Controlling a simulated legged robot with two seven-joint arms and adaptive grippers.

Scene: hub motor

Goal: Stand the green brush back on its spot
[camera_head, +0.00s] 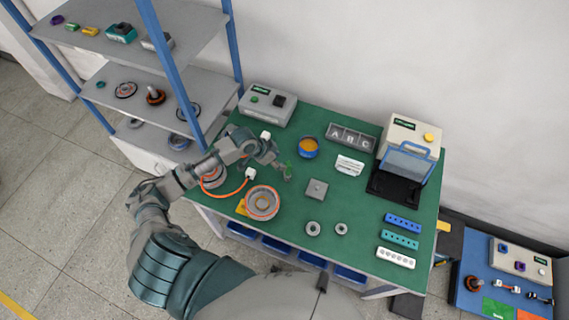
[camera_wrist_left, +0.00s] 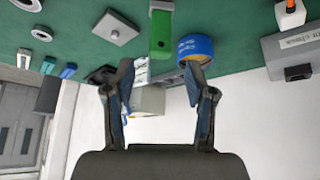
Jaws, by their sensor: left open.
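The green brush (camera_wrist_left: 161,32) shows in the left wrist view, its pale end toward the table and its green end, with a dark hole, toward my fingers. It looks upright, though whether it touches the table is unclear. In the head view only a small green bit (camera_head: 289,164) shows at my fingertips. My left gripper (camera_wrist_left: 158,72) is open, with the brush ahead of the gap between its fingers; it seems apart from them. It also shows in the head view (camera_head: 284,170) above the green table (camera_head: 345,195). I cannot make out a marked spot. My right gripper is out of view.
A blue pot (camera_head: 308,148) stands close beside the brush; a white block (camera_head: 349,166) and grey plate (camera_head: 317,188) are near. A shelf (camera_head: 150,88) stands at left.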

